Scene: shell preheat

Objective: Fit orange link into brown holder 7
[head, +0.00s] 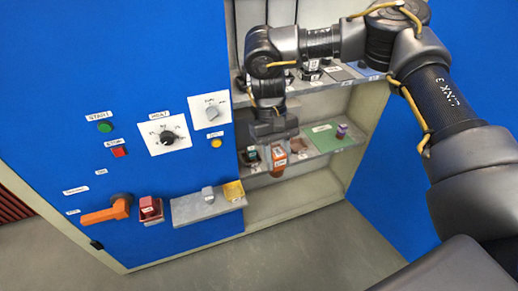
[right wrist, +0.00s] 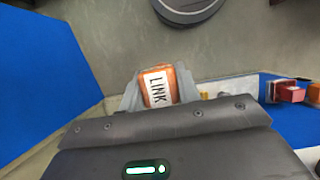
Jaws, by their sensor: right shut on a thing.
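The orange link (head: 278,157) is held in my right gripper (head: 274,146) in front of the cabinet's middle shelf. In the right wrist view the orange link (right wrist: 158,88), with a white LINK label, sits between the two fingers of the right gripper (right wrist: 159,95). A brownish holder (head: 293,146) stands on the middle shelf just right of the link, partly hidden by the gripper. I cannot read its number. Whether the link touches anything on the shelf cannot be told. My left gripper is in neither view.
The middle shelf also bears a dark item (head: 252,155) at its left, a green plate (head: 321,128) and a purple item (head: 341,130). An upper shelf holds several things. The blue panel at left has knobs, buttons and an orange handle (head: 106,213). A small grey ledge (head: 206,206) juts out.

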